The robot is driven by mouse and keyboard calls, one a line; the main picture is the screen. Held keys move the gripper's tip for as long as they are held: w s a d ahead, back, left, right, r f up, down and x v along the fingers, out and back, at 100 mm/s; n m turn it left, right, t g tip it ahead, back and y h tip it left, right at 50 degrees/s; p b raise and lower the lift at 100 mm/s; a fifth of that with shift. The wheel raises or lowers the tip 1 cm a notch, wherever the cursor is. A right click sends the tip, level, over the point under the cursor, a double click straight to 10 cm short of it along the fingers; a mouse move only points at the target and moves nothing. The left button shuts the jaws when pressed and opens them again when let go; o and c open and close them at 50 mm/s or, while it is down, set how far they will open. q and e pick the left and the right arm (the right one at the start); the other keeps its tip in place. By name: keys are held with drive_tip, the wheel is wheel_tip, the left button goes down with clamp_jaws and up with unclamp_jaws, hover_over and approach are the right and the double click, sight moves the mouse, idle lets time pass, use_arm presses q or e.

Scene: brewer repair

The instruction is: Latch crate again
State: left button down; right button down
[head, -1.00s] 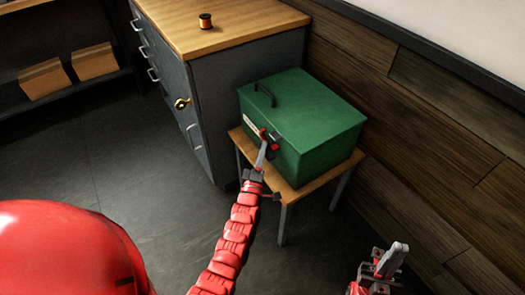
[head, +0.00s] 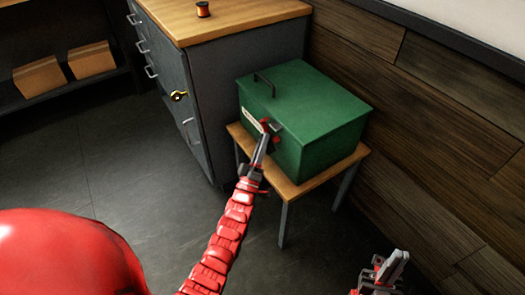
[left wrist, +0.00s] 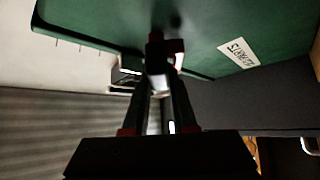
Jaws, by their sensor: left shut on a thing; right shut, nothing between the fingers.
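The green crate (head: 312,110) stands on a small wooden table, its lid down with a dark handle (head: 264,85) on top. It also shows in the left wrist view (left wrist: 205,25), upside down, with a white label (left wrist: 239,52). My left gripper (head: 268,130) is at the crate's front face, beside the label, and is shut on the latch there; the fingers (left wrist: 165,52) hide most of the latch in both views. Whether the latch is fastened I cannot tell. My right gripper (head: 397,262) is shut and empty, low at the right, away from the crate.
The small table (head: 300,190) stands against a wood-panelled wall. A grey cabinet (head: 245,90) with a wooden top is behind it at the left, with an orange spool (head: 203,9) on it. The floor at left is clear.

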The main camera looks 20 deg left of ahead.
use_arm(q)
drive_tip(key=m+h+b, duration=0.2)
drive_tip(key=m+h, duration=0.1)
drive_tip(key=m+h+b, duration=0.2)
drive_tip(key=m+h, duration=0.1)
drive_tip(key=m, duration=0.1)
drive_tip(key=m+h+b, duration=0.2)
drive_tip(key=m+h, duration=0.2)
drive_tip(key=shift+d+f+t+b, duration=0.1)
drive_tip(key=shift+f+t+b, duration=0.2)
drive_tip(key=shift+b, duration=0.05)
drive_tip(key=m+g+h+b, duration=0.1)
drive_tip(key=m+h, duration=0.1)
drive_tip(key=m+g+h+b, duration=0.1)
drive_tip(key=m+h, duration=0.1)
drive_tip(key=m, duration=0.1)
drive_tip(key=shift+s+d+r, duration=0.1)
drive_tip(key=shift+s+r, duration=0.05)
drive_tip(key=shift+r+m+g+h+b, duration=0.15)
drive_tip(key=shift+m+g+h+b, duration=0.35)
drive_tip(key=shift+m+h, duration=0.55)
drive_tip(key=shift+m, duration=0.25)
drive_tip(key=c, duration=0.7)
unclamp_jaws()
drive_tip(key=shift+r, duration=0.1)
